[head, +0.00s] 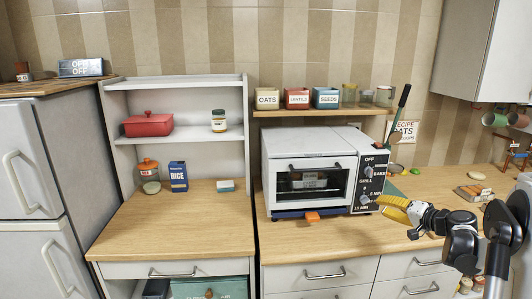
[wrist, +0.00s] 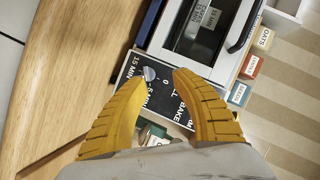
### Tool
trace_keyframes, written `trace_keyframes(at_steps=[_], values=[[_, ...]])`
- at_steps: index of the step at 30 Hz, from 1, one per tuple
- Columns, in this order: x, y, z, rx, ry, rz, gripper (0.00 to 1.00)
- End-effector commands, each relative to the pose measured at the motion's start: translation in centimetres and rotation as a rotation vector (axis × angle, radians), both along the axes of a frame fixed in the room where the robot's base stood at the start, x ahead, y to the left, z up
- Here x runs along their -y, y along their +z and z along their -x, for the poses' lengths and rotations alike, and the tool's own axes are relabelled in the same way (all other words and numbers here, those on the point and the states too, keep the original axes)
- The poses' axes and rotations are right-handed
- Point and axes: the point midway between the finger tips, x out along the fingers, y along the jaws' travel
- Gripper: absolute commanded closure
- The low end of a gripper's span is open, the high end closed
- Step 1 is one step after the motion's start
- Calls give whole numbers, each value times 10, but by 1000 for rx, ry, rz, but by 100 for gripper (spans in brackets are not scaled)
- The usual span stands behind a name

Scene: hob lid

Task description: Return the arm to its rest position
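My gripper (head: 385,206) has yellow fingers and shows at the right of the head view, in front of the toaster oven's control panel. In the wrist view its two fingers (wrist: 160,80) stand apart with nothing held between them. The gripper is open. Beyond the fingertips is the black control panel (wrist: 158,92) with its knobs. My arm comes in from the right edge of the head view. The white toaster oven (head: 309,185) stands on the wooden counter with its glass door closed. Whether the fingers touch the panel cannot be told.
A shelf (head: 325,112) above the oven holds tins and jars. An orange item (head: 312,217) sits at the oven's front. A food tray (head: 474,193) lies on the counter at right. The left counter (head: 175,225) has clear room at its front.

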Motion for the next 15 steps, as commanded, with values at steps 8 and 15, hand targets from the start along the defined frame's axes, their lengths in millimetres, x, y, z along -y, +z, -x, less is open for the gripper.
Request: trace_keyframes(at_steps=[8,15], values=[[-136,57,70,-194,110,218,68],[-218,73,174,-319,179,445,68]])
